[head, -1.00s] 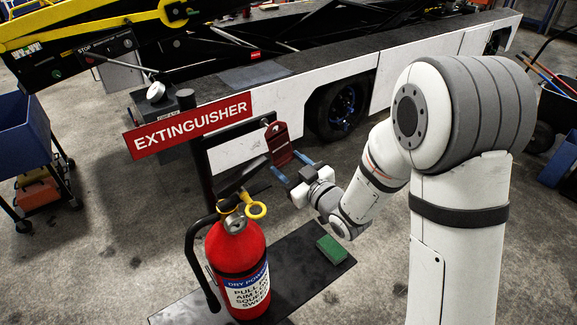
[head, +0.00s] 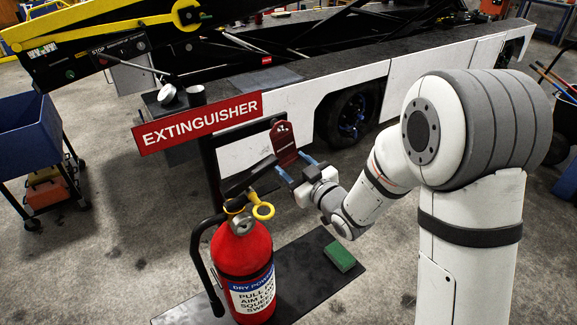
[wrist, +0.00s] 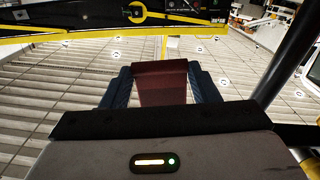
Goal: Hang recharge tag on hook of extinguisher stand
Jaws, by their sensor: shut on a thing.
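The red recharge tag (head: 283,142) has a rounded top with a hole and stands up from between the fingers of my gripper (head: 296,168). In the wrist view the tag (wrist: 166,85) looks dark red between the two blue fingers. The red fire extinguisher (head: 241,254) stands upright on the stand's dark base, left of my gripper. I cannot make out the hook; it may be hidden by the tag or too small to see.
A red EXTINGUISHER sign (head: 198,122) tops the stand. A green block (head: 340,257) lies on the base plate (head: 300,260). The belt loader (head: 420,75) fills the background. A blue cart (head: 25,140) stands at the left. Floor right of the base is clear.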

